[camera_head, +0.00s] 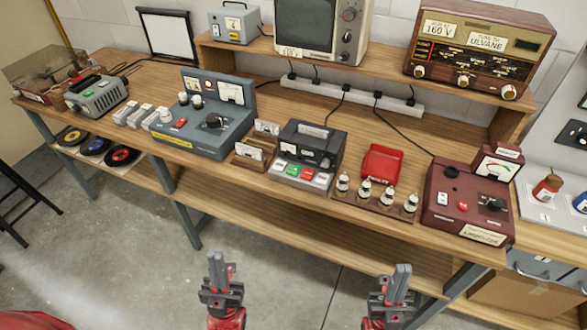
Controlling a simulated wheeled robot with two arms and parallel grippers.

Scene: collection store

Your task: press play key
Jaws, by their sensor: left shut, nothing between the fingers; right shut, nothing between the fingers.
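A dark cassette recorder (323,138) stands on the wooden bench, right of the picture's middle. A row of keys runs along its front, with a green key (292,170), a red key (307,174) and pale ones beside them. Their markings are too small to read, so I cannot tell which is the play key. My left gripper (222,262) is shut and empty, low in front of the bench and left of the recorder. My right gripper (400,274) is shut and empty, low in front of the bench and right of it. Neither touches the keys.
A blue-grey tester (217,138) stands left of the recorder, beyond small card stands (250,152). To the right are a red case (383,160), a tube rack (372,203) and a maroon meter box (462,200). A power strip (350,95) with cables lies behind. The space before the bench is clear.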

